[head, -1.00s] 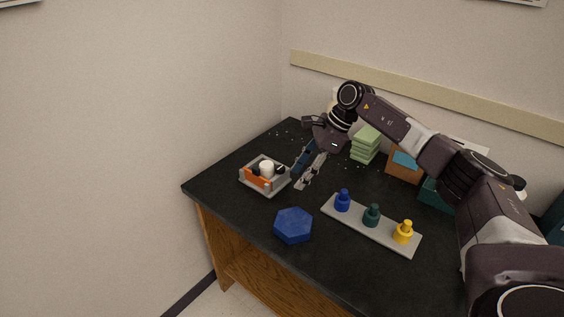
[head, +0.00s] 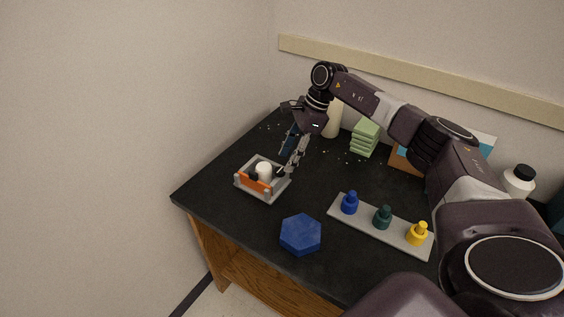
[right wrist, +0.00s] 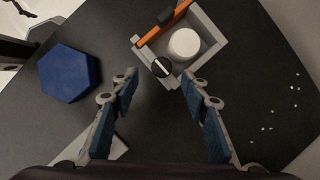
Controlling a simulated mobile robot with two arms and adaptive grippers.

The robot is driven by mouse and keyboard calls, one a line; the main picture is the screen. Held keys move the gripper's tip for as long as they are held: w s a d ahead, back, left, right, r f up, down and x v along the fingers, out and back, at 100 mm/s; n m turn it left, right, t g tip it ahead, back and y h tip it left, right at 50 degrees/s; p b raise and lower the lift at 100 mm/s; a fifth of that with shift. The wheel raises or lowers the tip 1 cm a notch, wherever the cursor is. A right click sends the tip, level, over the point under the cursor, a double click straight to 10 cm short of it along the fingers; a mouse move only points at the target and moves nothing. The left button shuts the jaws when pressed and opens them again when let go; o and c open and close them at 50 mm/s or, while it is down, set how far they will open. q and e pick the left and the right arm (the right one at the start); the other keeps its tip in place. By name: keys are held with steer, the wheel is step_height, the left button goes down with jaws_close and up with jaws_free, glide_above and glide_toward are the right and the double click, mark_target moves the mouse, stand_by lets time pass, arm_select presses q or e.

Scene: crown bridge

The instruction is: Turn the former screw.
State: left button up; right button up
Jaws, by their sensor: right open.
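The former is a small grey open frame (head: 274,194) at the left of the dark table. It carries an orange bar (head: 252,183) and a white cylinder (head: 264,170). The right wrist view shows the grey frame (right wrist: 210,28), orange bar (right wrist: 152,37) and white cylinder (right wrist: 184,44) from above. A round black knob with a white line (right wrist: 161,67), apparently the screw, sits at the frame's near edge. My right gripper (head: 287,162) is open at the frame's right side. In the wrist view its fingertips (right wrist: 158,79) stand either side of the knob, apart from it.
A blue hexagonal block (head: 301,234) lies in front. A grey strip (head: 364,228) with blue, green and yellow knobbed pieces is to the right. Green stacked blocks (head: 365,138) and a cream cylinder (head: 333,122) stand behind. Small white bits (right wrist: 270,125) lie on the table.

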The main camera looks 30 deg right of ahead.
mark_target(281, 170)
steer(key=x, duration=0.3)
steer(key=shift+w+a+f+p, duration=0.1)
steer(key=shift+w+f+p, duration=0.05)
steer(key=shift+f+p, duration=0.15)
steer(key=shift+w+f, duration=0.1)
steer(key=shift+f, duration=0.1)
jaws_close()
arm_select(q)
steer(key=shift+w+r, duration=0.2)
steer(key=shift+r, duration=0.3)
